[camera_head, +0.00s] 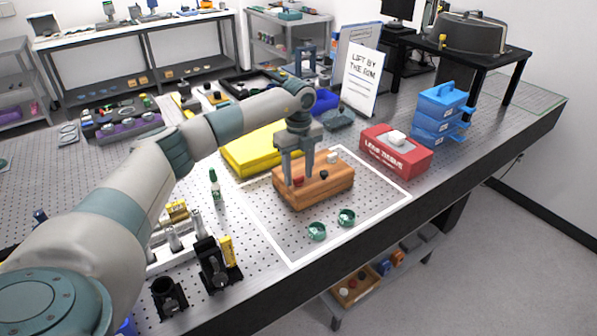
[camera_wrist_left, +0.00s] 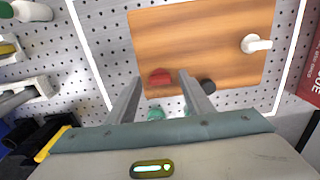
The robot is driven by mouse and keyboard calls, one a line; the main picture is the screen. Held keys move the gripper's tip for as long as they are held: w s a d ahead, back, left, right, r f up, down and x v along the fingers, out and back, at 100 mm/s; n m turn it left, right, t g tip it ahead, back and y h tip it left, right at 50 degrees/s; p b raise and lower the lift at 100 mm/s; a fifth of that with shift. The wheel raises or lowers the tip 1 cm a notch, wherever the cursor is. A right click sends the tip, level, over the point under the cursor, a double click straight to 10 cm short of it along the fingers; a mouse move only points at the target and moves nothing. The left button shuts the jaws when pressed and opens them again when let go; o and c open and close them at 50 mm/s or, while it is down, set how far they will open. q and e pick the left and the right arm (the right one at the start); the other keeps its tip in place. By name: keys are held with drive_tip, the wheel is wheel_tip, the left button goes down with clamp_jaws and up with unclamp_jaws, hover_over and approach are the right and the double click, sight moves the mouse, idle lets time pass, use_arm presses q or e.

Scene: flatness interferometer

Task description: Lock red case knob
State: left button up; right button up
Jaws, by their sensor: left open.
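A wooden case (camera_head: 325,187) lies on the perforated table inside a white outline. On its top are a red knob (camera_head: 299,180), a black knob (camera_head: 323,173) and a white knob (camera_head: 332,157). My left gripper (camera_head: 298,177) points down over the case, open, its fingers on either side of the red knob. In the left wrist view the red knob (camera_wrist_left: 160,76) shows between the tips of my left gripper (camera_wrist_left: 160,88), with gaps at both sides. The black knob (camera_wrist_left: 208,86) is just right of the right finger; the white knob (camera_wrist_left: 256,43) is farther right. My right gripper is not seen.
Two green rings (camera_head: 317,231) lie in front of the case. A yellow case (camera_head: 252,151) is behind it, a red box (camera_head: 396,152) to its right, and stacked blue boxes (camera_head: 440,112) farther right. Black holders (camera_head: 213,265) stand at the front left.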

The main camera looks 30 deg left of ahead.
use_arm(q)
drive_tip(key=c, duration=1.1)
drive_tip(key=shift+o, duration=0.3)
